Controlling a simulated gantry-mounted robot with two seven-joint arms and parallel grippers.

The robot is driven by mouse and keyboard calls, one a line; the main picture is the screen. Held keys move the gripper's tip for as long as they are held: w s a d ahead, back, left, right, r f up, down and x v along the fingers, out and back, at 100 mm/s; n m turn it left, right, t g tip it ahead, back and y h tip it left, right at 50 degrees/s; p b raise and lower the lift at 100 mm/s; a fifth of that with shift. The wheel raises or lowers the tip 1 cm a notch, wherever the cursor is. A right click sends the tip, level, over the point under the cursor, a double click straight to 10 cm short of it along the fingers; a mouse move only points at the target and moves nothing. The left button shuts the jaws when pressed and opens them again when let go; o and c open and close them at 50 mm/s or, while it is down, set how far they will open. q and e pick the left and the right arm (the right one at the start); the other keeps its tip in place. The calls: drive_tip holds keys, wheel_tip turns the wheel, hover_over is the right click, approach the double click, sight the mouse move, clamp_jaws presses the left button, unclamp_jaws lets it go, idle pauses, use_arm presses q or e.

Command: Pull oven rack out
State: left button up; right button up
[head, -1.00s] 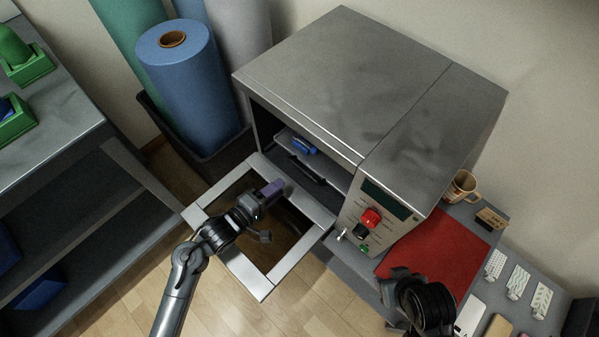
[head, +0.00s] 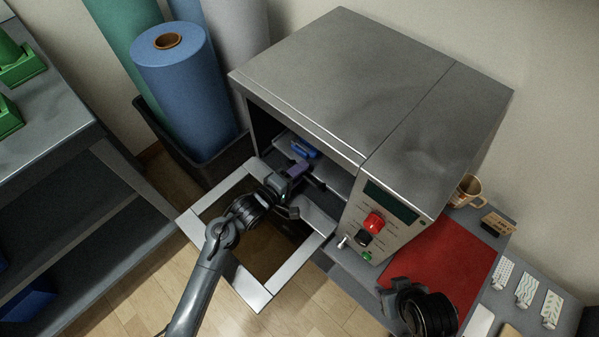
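The oven (head: 350,85) is a grey metal box with its framed glass door (head: 225,265) folded down open. Inside, the oven rack (head: 284,141) shows as a grey tray carrying a small blue mug-like item (head: 304,149). The rack's dark front bar (head: 317,181) is partly hidden by my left gripper. My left gripper (head: 300,169), with purple fingertips, is at the oven mouth above the open door, close to the bar. I cannot tell whether it touches the bar or how far its fingers are apart. My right gripper (head: 392,292) is at the lower right, its fingers unclear.
The control panel (head: 375,222) with red and black knobs is right of the opening. Blue and green rolls (head: 185,90) stand left, beside a grey shelf (head: 60,215).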

use_arm(q)
drive_tip(key=shift+w+d, duration=0.1)
drive_tip(key=shift+d, duration=0.05)
clamp_jaws()
idle(0.4)
